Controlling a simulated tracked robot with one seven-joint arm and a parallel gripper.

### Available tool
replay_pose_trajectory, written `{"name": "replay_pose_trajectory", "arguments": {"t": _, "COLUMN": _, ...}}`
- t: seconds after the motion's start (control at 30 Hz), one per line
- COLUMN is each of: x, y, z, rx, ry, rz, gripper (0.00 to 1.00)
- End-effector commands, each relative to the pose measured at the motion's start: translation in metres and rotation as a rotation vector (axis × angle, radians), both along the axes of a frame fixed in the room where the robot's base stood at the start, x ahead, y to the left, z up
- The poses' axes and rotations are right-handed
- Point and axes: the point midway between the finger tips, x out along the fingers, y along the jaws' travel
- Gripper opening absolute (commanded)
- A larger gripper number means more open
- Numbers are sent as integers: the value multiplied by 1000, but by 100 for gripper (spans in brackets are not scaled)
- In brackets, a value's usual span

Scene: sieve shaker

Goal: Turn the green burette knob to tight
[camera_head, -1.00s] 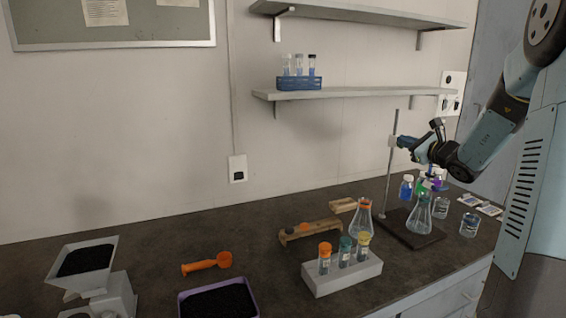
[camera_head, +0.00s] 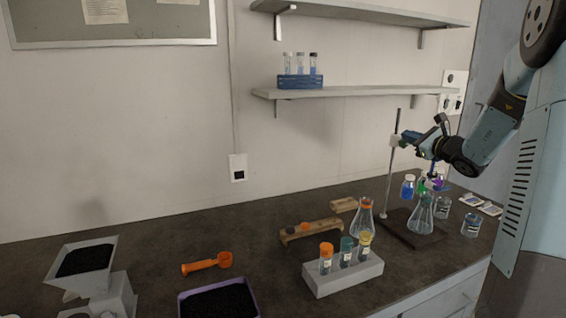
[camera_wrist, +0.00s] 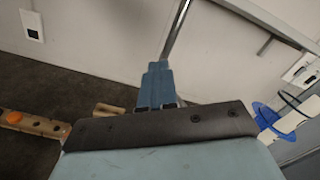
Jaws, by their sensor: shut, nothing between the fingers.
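My gripper (camera_head: 408,139) points left in the head view, close to the upper part of the metal stand rod (camera_head: 389,182). In the wrist view, its blue fingers (camera_wrist: 155,84) are shut and empty. The rod (camera_wrist: 177,28) shows just beyond their tips; I cannot tell whether they touch. The green burette knob cannot be made out in either view; my arm and gripper may hide it. A conical flask (camera_head: 420,214) stands on the dark stand base (camera_head: 402,234) below the gripper.
Bottles with blue (camera_head: 407,188) and purple liquid, and beakers (camera_head: 470,225), crowd the bench around the stand. A rack of capped tubes (camera_head: 343,275) stands front left of it, near another flask (camera_head: 362,222). Shelves (camera_head: 350,93) hang on the wall above.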

Motion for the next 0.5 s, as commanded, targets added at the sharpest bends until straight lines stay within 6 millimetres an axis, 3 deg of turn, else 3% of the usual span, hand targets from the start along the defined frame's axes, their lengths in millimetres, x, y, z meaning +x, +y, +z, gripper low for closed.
{"name": "replay_pose_trajectory", "arguments": {"t": 0.33, "x": -5, "y": -6, "z": 1, "rx": 0, "ry": 10, "rz": -11, "gripper": 0}}
{"name": "replay_pose_trajectory", "arguments": {"t": 0.5, "x": -16, "y": -9, "z": 3, "rx": 0, "ry": 8, "rz": -10, "gripper": 0}}
